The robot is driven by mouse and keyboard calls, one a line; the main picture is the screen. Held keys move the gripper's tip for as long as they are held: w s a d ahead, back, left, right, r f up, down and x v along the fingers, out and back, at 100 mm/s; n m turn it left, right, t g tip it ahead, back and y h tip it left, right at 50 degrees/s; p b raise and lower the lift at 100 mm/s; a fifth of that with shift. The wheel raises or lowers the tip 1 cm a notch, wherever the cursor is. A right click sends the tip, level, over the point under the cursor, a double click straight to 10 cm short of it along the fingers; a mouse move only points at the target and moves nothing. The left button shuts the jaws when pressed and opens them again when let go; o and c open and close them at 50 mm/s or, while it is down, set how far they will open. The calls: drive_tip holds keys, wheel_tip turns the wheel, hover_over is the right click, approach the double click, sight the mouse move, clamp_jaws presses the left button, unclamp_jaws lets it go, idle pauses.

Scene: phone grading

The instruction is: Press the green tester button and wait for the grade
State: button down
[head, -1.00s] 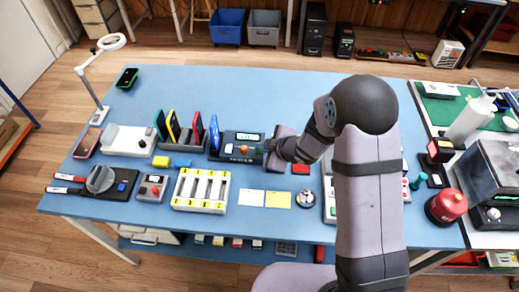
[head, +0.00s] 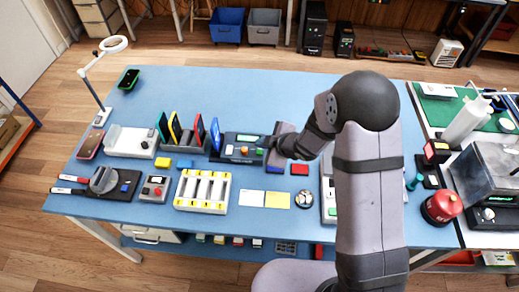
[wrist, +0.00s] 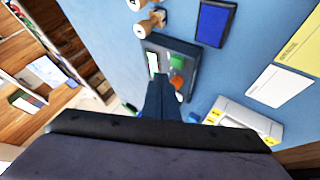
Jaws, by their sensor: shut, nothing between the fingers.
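The tester (head: 232,155) is a dark box near the middle of the table, with a pale green display (head: 247,139) whose text is too small to read. In the wrist view the tester (wrist: 188,52) shows its display (wrist: 153,62), a green button (wrist: 176,61) and an orange button (wrist: 177,80). My gripper (head: 269,158) is at the tester's right end in the head view. In the wrist view my gripper (wrist: 165,88) is shut and empty, with its tips close by the buttons. I cannot tell whether they touch anything.
Several coloured phones stand in a rack (head: 188,143) left of the tester. A blue block (head: 184,164), a slotted tray (head: 202,190) and white and yellow cards (head: 277,200) lie in front. My arm hides part of the table's right side.

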sight(262, 154)
drive_tip(key=shift+r+p, duration=1.45)
drive_tip(key=shift+r, duration=0.45)
drive_tip(key=shift+d, duration=0.1)
drive_tip(key=s+d+r+m+g+h, duration=0.1)
drive_tip(key=s+d+r+m+h, duration=0.15)
drive_tip(key=s+d+m, duration=0.4)
drive_tip(key=s+d+r+m+g+h, duration=0.15)
drive_tip(key=d+m+h, duration=0.25)
drive_tip(key=d, duration=0.6)
drive_tip(key=s+d+r+m+g, duration=0.1)
drive_tip(key=s+m+g, duration=0.1)
drive_tip(key=s, duration=0.7)
drive_tip(key=s+d+r+m+g, duration=0.1)
drive_tip(key=s+r+m+g, duration=0.1)
drive_tip(key=s+m, duration=0.3)
drive_tip(key=s, duration=0.4)
drive_tip(key=shift+d+r, duration=0.2)
drive_tip(key=shift+d, duration=0.15)
